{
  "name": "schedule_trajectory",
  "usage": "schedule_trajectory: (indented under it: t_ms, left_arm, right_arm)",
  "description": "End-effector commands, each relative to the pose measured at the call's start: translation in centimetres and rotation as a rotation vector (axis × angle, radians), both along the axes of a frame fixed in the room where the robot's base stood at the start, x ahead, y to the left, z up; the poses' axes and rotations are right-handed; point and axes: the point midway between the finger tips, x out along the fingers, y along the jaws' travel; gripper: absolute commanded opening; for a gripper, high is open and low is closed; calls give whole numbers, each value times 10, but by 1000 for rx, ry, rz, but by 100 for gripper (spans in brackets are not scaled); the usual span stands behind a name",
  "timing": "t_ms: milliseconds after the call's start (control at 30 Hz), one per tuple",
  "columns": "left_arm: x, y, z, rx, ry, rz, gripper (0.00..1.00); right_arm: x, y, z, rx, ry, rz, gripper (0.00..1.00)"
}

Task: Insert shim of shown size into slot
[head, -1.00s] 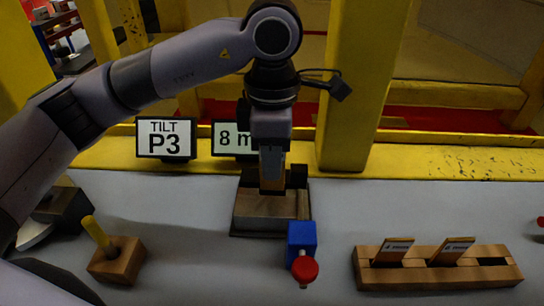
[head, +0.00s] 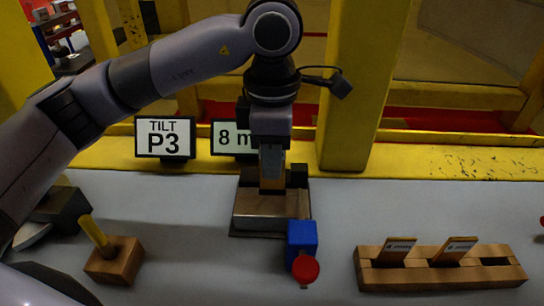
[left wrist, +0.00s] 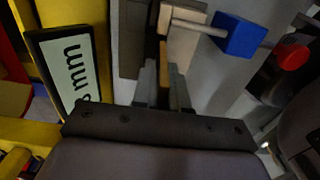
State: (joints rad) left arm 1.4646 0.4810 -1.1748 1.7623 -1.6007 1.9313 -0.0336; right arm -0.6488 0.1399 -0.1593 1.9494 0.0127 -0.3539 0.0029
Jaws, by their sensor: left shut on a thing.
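My left gripper (head: 271,188) points down at the wooden block fixture (head: 262,208) with dark upright parts at its back. It is shut on a thin wooden shim, whose edge (left wrist: 164,65) shows between the fingers in the left wrist view. The shim's lower end is at the fixture; how deep it sits in the slot is hidden. A sign (head: 232,138) reads "8 m", partly hidden by my arm; in the left wrist view its sign (left wrist: 75,68) ends in "mm". Another sign (head: 165,138) reads "TILT P3". My right gripper is not in view.
A blue block (head: 301,238) with a red knob (head: 305,269) stands at the fixture's front right. A wooden rack (head: 440,272) at right holds two shims and has an empty slot. A wooden block with a yellow handle (head: 98,235) stands at left.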

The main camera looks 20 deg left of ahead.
Motion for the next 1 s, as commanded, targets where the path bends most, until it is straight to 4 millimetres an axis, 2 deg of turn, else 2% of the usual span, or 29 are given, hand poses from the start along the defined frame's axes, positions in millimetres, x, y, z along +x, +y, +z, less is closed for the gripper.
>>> schedule_trajectory:
  t_ms: [267, 1000]
  left_arm:
    - [0, 0, 0, -1, -1, 0, 0]
    - [0, 0, -19, -1, -1, 0, 0]
  right_arm:
    - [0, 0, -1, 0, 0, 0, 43]
    - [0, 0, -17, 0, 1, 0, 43]
